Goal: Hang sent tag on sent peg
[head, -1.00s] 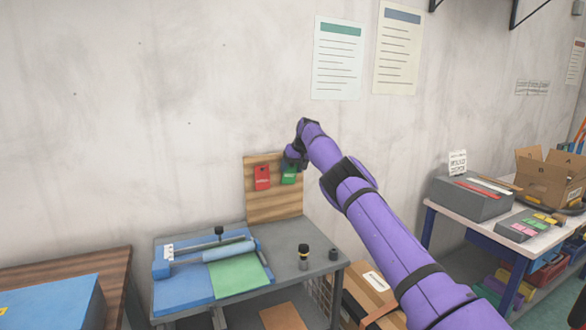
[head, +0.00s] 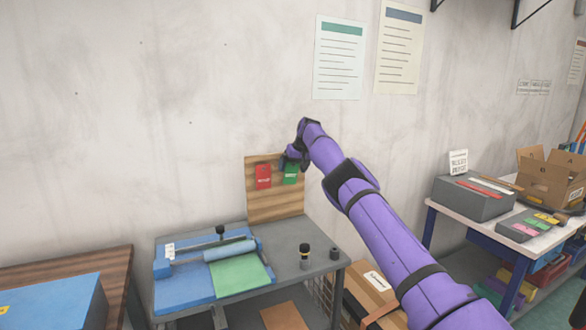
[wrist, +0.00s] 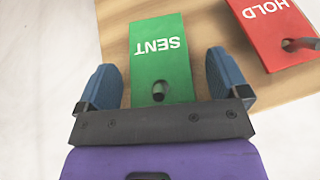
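The green tag marked SENT (wrist: 160,48) hangs flat against the wooden board, with a dark peg (wrist: 158,91) showing in its hole. It also shows in the head view (head: 290,176), just below my gripper (head: 292,158). In the wrist view, my gripper (wrist: 165,76) is open, with one blue finger on each side of the tag and a small gap on both sides. Nothing is held between the fingers.
A red HOLD tag (wrist: 275,32) hangs on its own peg beside the green one. The wooden board (head: 275,207) stands at the back of a grey table (head: 305,237) bearing a blue press (head: 180,285), a green sheet (head: 238,276) and small dark-topped items. A wall is behind.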

